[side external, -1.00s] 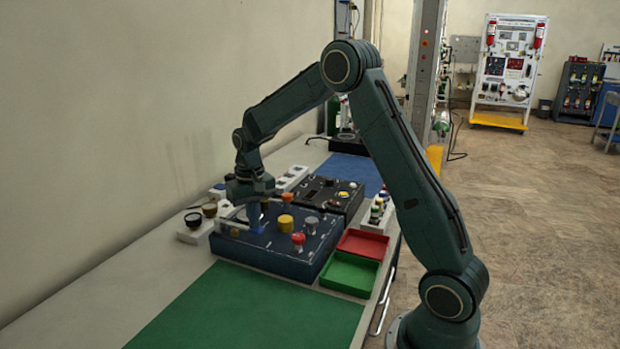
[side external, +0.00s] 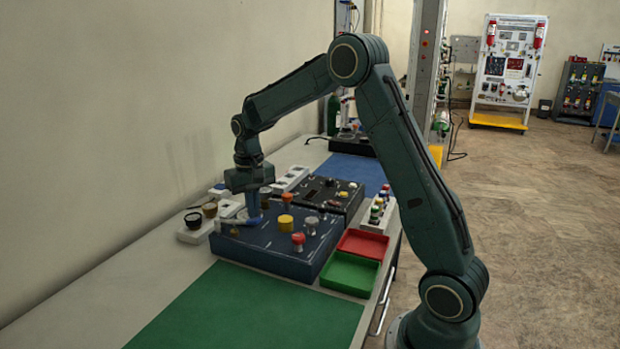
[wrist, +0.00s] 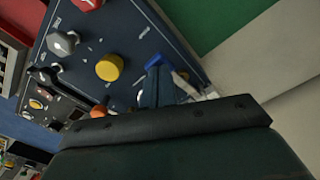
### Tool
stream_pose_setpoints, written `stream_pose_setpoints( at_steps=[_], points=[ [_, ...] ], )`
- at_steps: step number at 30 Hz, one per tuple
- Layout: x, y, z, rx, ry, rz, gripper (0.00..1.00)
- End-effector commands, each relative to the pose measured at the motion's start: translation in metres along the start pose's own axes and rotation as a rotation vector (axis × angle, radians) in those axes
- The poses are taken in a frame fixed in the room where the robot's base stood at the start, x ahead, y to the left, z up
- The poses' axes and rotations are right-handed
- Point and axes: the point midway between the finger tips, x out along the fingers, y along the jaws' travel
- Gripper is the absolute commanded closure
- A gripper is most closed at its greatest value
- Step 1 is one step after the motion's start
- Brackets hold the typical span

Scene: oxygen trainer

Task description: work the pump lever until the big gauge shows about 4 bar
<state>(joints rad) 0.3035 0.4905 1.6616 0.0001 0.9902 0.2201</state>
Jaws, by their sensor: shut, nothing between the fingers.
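My gripper (side external: 254,217) points down over the left part of the dark blue console (side external: 290,258), with its blue fingers together and nothing between them. In the wrist view my gripper (wrist: 157,66) is beside a bright blue part at the console's edge. A pale bar (side external: 231,222) lies at the console's left edge, close to the fingertips; I cannot tell whether it is the pump lever or whether they touch. No big gauge reading is legible.
A yellow knob (side external: 286,221), a red knob (side external: 298,238) and a grey knob (side external: 311,224) stand on the console. A red tray (side external: 362,243) and a green tray (side external: 349,273) are to its right. A black panel (side external: 322,194) is behind. The green mat (side external: 250,310) is clear.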

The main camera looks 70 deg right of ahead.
Motion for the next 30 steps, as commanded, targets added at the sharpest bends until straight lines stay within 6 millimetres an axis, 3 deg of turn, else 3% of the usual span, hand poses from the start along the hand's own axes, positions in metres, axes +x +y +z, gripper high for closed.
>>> stream_pose_setpoints(
  at_steps=[10, 30],
  points=[
    [0.003, 0.000, 0.000, 0.000, 0.000, 0.000, 1.00],
    [0.026, 0.000, 0.000, -0.001, 0.000, 0.000, 1.00]
  ],
)
